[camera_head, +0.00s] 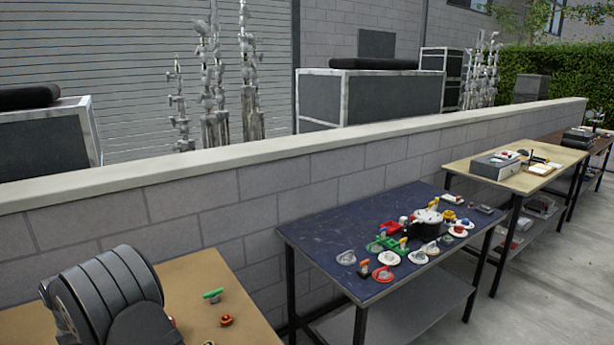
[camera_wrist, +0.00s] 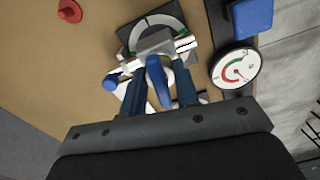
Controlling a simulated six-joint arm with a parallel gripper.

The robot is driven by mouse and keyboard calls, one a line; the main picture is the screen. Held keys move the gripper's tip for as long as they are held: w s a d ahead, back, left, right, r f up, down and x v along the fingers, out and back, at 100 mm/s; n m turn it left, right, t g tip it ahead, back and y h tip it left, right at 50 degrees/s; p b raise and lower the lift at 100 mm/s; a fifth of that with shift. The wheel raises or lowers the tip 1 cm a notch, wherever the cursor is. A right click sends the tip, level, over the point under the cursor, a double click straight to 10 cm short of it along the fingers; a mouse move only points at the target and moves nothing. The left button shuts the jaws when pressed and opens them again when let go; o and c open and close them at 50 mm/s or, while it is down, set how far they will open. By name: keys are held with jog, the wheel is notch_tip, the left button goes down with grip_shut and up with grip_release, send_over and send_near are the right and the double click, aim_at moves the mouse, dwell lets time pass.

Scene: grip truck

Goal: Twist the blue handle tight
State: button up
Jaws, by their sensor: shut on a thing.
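In the wrist view, the blue handle (camera_wrist: 158,82) is an elongated blue piece standing between the two dark blue fingers of my gripper (camera_wrist: 157,70). My gripper is shut on it. The handle sits over a pale grey and white fitting (camera_wrist: 155,42), which the fingers partly hide. A dark square plate (camera_wrist: 150,20) with a white, green-marked dial lies behind the fitting. A blue knob (camera_wrist: 110,81) shows just left of the fingers. The head view does not show my gripper or the blue handle.
A round white gauge (camera_wrist: 236,68) with red and green marks is right of the fingers, with a blue block (camera_wrist: 250,17) above it. A red knob (camera_wrist: 69,11) lies upper left. The brown tabletop (camera_wrist: 45,65) is clear at left. A navy table (camera_head: 330,228) carries several colourful parts.

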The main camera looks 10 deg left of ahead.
jog(key=m, duration=0.4)
jog(key=shift+m, duration=0.3)
jog(key=m, duration=0.4)
jog(key=shift+m, duration=0.3)
jog(key=m, duration=0.4)
jog(key=shift+m, duration=2.8)
jog(key=o, duration=0.6)
jog(key=shift+r, duration=3.75)
jog(key=shift+f, duration=0.1)
